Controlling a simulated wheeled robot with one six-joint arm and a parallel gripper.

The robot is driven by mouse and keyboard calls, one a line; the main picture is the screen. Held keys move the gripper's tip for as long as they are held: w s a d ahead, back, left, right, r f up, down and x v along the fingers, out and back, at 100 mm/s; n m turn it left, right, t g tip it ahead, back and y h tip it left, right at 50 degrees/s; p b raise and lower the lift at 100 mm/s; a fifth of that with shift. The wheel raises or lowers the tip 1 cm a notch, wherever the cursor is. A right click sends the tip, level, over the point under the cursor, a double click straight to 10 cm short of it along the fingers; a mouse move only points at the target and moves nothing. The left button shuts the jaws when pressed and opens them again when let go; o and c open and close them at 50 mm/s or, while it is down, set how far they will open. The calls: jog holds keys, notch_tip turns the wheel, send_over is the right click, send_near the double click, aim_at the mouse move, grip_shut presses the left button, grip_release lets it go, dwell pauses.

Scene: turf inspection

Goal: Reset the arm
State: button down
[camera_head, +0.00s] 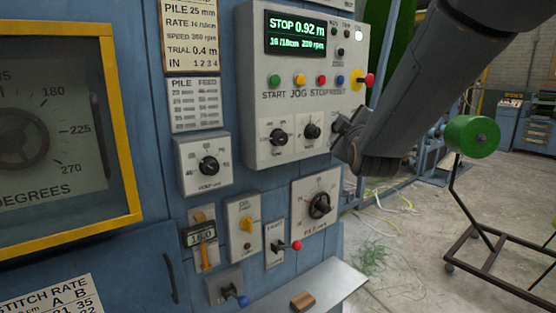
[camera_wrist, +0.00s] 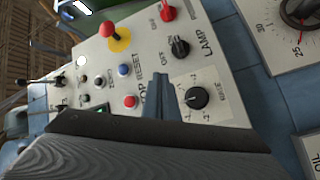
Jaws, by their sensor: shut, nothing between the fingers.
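My arm reaches in from the upper right of the head view. My gripper (camera_head: 340,125) is at the right edge of the grey control box (camera_head: 262,100), partly hidden by my own wrist. In the wrist view my gripper (camera_wrist: 161,92) shows as narrow grey fingers, shut and empty, in front of the panel face. Whether it touches the panel I cannot tell. The panel's red stop button (camera_wrist: 131,102), blue reset button (camera_wrist: 124,71) and red mushroom button on a yellow disc (camera_wrist: 108,30) lie to its left. A black dial (camera_wrist: 196,98) lies just right of it.
The lit display (camera_head: 296,34) reads STOP 0.92 m. A shelf (camera_head: 335,285) juts out below, holding a brown block (camera_head: 302,301). A green roll (camera_head: 472,137) on a stand is at right.

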jog(key=s+f+m+g, duration=0.3)
jog(key=s+f+g, duration=0.2)
jog(key=f, duration=0.6)
jog(key=s+f+m+g, duration=0.2)
jog(key=s+f+g, duration=0.3)
jog(key=f, duration=0.5)
jog(key=s+f+m+g, duration=0.3)
jog(key=s+f, duration=0.3)
jog(key=s, duration=0.6)
jog(key=s+f+m+g, duration=0.3)
jog(key=s+f+g, duration=0.2)
jog(key=s, duration=0.6)
jog(key=shift+s+f+y, duration=0.3)
jog(key=shift+s+f, duration=0.05)
jog(key=shift+f, duration=0.2)
